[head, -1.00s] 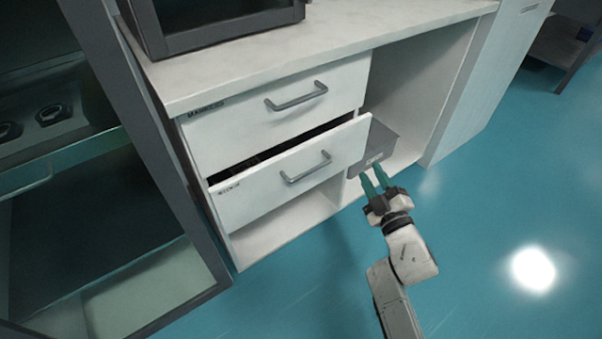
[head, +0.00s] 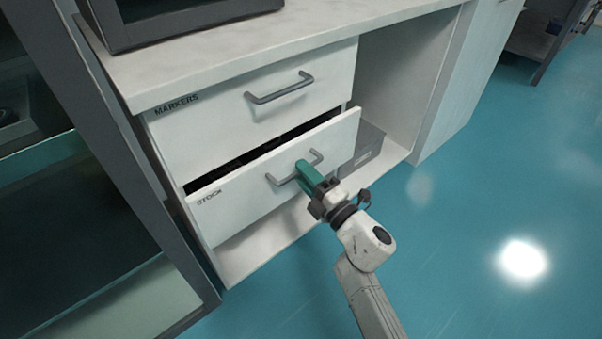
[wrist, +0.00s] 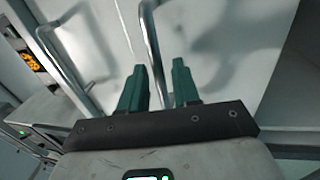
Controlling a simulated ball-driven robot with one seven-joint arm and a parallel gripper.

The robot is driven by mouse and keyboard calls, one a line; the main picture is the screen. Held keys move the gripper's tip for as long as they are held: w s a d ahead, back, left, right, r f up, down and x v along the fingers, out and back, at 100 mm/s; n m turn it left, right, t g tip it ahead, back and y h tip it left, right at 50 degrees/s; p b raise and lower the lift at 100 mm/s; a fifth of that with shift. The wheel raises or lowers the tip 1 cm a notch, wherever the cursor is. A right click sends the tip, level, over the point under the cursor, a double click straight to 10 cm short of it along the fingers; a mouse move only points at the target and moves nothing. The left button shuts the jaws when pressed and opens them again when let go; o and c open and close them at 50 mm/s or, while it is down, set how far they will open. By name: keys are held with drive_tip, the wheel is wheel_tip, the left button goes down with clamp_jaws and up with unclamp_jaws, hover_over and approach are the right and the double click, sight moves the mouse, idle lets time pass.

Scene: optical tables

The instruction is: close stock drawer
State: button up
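The white stock drawer (head: 240,200), labelled STOCK, stands partly pulled out below the markers drawer, with a dark gap above its front. Its grey bar handle (head: 281,182) is partly covered by my gripper (head: 306,170), whose green fingertips are at the handle's middle. In the wrist view my gripper (wrist: 160,72) has its two fingers apart, and the handle bar (wrist: 150,35) runs into the gap between them. I cannot tell whether a finger touches the bar. The drawer's front also fills much of the wrist view (wrist: 220,45).
The markers drawer (head: 220,120) above is shut, with its own handle (head: 280,90). A grey box (head: 368,148) sits in the open bay to the right. A glass-fronted cabinet (head: 185,250) stands close on the left. The blue floor (head: 450,230) at right is clear.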

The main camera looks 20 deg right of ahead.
drive_tip(key=shift+x, duration=0.75)
drive_tip(key=shift+c, duration=0.3)
clamp_jaws()
